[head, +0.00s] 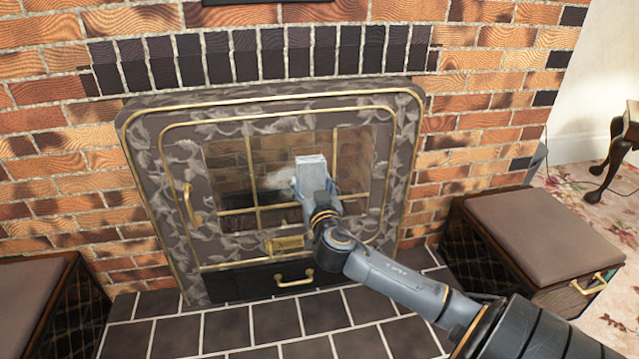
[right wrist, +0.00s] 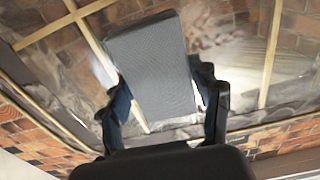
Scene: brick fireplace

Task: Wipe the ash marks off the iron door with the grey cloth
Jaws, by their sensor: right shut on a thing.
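The iron door (head: 158,150) is shut in the brick fireplace, with a leaf-patterned frame, gold trim and a paned window. My right gripper (head: 314,184) is in front of the window, shut on the grey cloth (head: 311,164). In the right wrist view the cloth (right wrist: 152,75) is a flat grey block between the two fingers (right wrist: 163,105). Pale ash marks (head: 277,179) show on the glass just left of the cloth; a whitish smear (right wrist: 206,30) also shows in the right wrist view. I cannot tell whether the cloth touches the glass. My left gripper is not in view.
A gold handle (head: 190,204) stands out at the door's left, and a black drawer (head: 245,281) with a gold pull is below. Padded boxes stand at left (head: 28,298) and right (head: 540,235). The dark tiled hearth (head: 225,328) is clear.

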